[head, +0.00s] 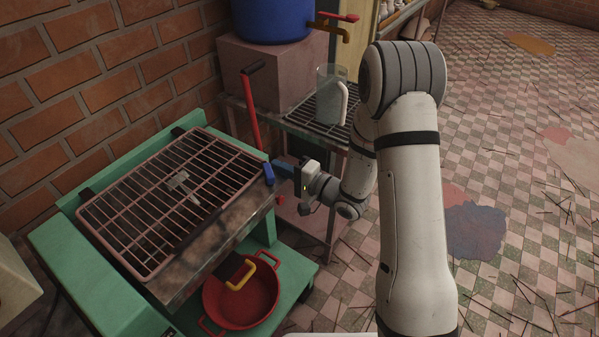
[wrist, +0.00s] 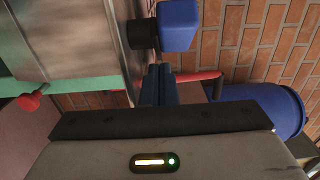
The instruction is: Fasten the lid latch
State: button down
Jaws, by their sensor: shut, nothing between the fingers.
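The lid latch looks to be the blue block on a black round mount, seen close in the wrist view (wrist: 178,25). In the head view, a small blue piece (head: 268,174) shows at the right edge of the green machine (head: 95,275). My gripper's dark blue fingers (wrist: 158,85) are shut and empty, just beside the latch; a small gap seems to separate them. In the head view my gripper (head: 280,178) points left at the machine's right side. A red-framed wire grid (head: 240,151) lies over the machine's top. Whether the latch is engaged cannot be told.
A red lever with a black grip (head: 250,110) rises behind my gripper. A red pot (head: 240,305) sits on the lower shelf. A blue barrel (head: 270,20), a pink block (head: 270,75) and a clear jug (head: 328,95) stand behind. Sticks litter the tiled floor at right.

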jog(key=s+d, duration=0.3)
jog(key=d, duration=0.9)
jog(key=shift+d+b, duration=0.2)
jog(key=shift+b, duration=0.1)
jog(key=shift+s, duration=0.15)
